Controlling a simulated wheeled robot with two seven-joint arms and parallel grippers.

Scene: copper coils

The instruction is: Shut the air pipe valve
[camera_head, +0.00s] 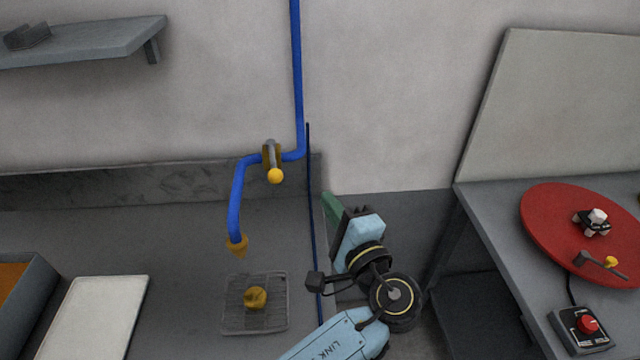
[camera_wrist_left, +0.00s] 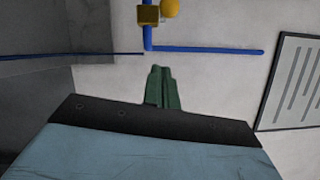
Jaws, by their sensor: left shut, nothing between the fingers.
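The blue air pipe (camera_head: 297,80) runs down the wall, bends left and turns down to a brass nozzle (camera_head: 237,245). Its brass valve (camera_head: 268,155) sits on the short horizontal stretch, with a grey lever ending in a yellow knob (camera_head: 274,176). In the left wrist view the valve (camera_wrist_left: 149,15) and yellow knob (camera_wrist_left: 170,8) are at the top edge, partly cut off. My left gripper (camera_head: 329,203) is right of and below the valve, apart from it. Its green fingers (camera_wrist_left: 162,85) are together and empty. My right gripper is not in view.
Below the nozzle, a wire rack (camera_head: 228,320) holds a brass-coloured piece (camera_head: 256,298). A white board (camera_head: 95,320) and a grey bin (camera_head: 45,285) are at left. A red disc (camera_head: 545,215) and a red-button box (camera_head: 588,328) are on the right table. A shelf (camera_head: 100,45) hangs upper left.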

